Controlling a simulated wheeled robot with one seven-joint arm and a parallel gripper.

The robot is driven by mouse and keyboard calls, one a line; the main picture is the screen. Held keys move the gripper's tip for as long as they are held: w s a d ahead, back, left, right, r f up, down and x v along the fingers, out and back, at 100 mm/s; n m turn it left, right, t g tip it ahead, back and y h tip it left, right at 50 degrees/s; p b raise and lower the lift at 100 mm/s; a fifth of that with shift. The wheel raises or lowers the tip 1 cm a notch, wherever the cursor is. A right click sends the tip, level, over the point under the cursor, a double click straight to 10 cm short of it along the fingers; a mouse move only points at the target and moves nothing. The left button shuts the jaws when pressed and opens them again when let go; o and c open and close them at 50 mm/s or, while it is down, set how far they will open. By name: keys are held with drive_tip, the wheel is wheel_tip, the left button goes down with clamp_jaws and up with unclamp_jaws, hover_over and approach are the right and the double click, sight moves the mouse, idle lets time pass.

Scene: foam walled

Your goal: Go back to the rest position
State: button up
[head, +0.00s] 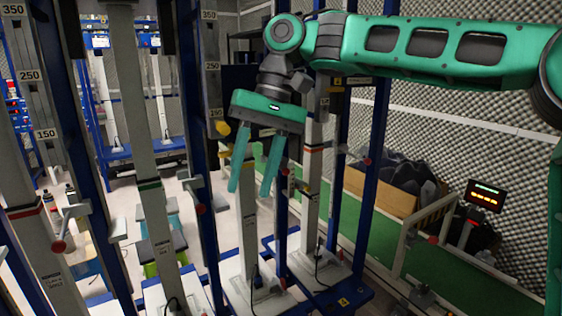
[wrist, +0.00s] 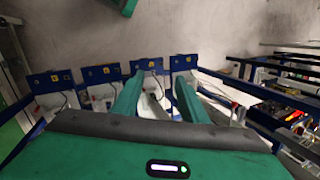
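My gripper (head: 254,174) hangs from my green arm near the middle of the head view, fingers pointing down. Its two teal fingers are spread apart with nothing between them. The wrist view shows the same gripper (wrist: 155,100) from behind, with a gap between the fingers and a grey post base beyond. In the head view the fingers are in front of a grey column (head: 244,215); I cannot tell how close they are to it.
Several tall grey and blue posts, one a blue post (head: 200,200), stand close together on the left and middle. Blue base plates (head: 345,292) lie on the floor. At right are a brown box (head: 378,193) of dark foam, a green strip (head: 400,250) and a lit display (head: 485,197).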

drive_tip(key=s+d+f+m+t+h, duration=0.15)
drive_tip(key=d+f, duration=0.25)
drive_tip(key=d, duration=0.5)
drive_tip(key=d+f+m+h, duration=0.1)
drive_tip(key=d+f+m, duration=0.1)
drive_tip(key=d+f, duration=0.5)
drive_tip(key=d+f+m+h, duration=0.1)
drive_tip(key=d+f+m, duration=0.1)
drive_tip(key=d, duration=0.9)
drive_tip(key=s+d+f+m, duration=0.2)
drive_tip(key=s+d+f, duration=0.2)
drive_tip(key=s+d, duration=0.5)
drive_tip(key=s+d+f+m+t, duration=0.1)
drive_tip(key=s+d+f+m, duration=0.2)
drive_tip(key=s+d, duration=0.7)
drive_tip(key=shift+s+f+y, duration=0.2)
drive_tip(key=shift+f+y, duration=0.15)
drive_tip(key=shift+f, duration=0.55)
drive_tip(key=shift+c, duration=1)
drive_tip(key=shift+w, duration=0.1)
